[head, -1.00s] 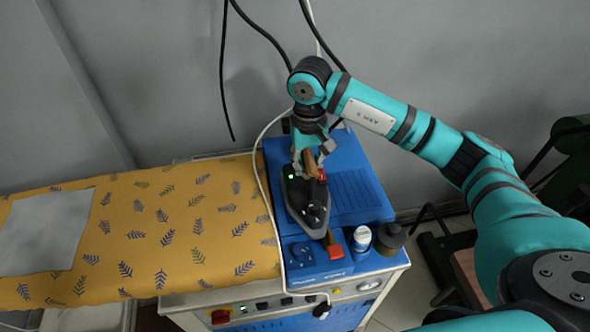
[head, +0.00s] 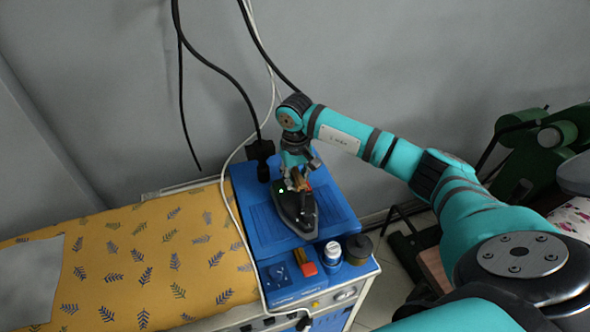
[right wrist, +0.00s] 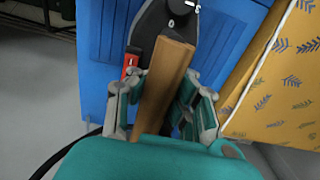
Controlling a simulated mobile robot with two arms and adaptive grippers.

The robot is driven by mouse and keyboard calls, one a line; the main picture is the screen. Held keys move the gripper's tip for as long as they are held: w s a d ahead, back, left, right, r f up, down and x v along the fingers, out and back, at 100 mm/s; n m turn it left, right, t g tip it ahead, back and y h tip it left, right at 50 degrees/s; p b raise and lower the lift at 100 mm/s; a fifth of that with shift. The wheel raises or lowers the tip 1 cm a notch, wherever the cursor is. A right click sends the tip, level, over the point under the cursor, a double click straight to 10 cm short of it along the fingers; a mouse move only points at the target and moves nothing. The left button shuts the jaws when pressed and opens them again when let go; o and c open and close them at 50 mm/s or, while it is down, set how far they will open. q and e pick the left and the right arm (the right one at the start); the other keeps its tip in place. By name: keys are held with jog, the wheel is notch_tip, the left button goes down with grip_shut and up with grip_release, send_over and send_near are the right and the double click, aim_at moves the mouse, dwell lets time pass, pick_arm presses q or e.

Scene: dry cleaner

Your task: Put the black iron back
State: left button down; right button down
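The black iron (head: 290,211), with a dark pointed body and wooden handle, is over the middle of the blue ribbed top (head: 333,210) of the ironing unit. It looks level and resting on or very close to that top; I cannot tell whether it touches. My right gripper (head: 297,184) is above the rear of the iron. In the right wrist view, the right gripper's fingers (right wrist: 165,92) close in on both sides of the wooden handle (right wrist: 165,75), and the iron's dark body (right wrist: 150,25) shows beyond. My left gripper is out of view.
A red block (head: 309,268), a white bottle with a blue base (head: 332,253) and a dark jar (head: 359,247) stand along the unit's front edge. The yellow leaf-patterned board (head: 150,255) adjoins on the left. A white cord (head: 236,205) and black cables hang behind.

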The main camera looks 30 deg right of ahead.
jog(key=shift+w, duration=0.2)
jog(key=c, duration=1.9)
grip_release()
jog(key=shift+s+f, duration=0.2)
jog(key=shift+f, duration=0.15)
jog(key=o, duration=0.6)
jog(key=shift+s+a+r, duration=0.1)
jog(key=shift+s+r, duration=0.05)
jog(key=shift+c, duration=0.2)
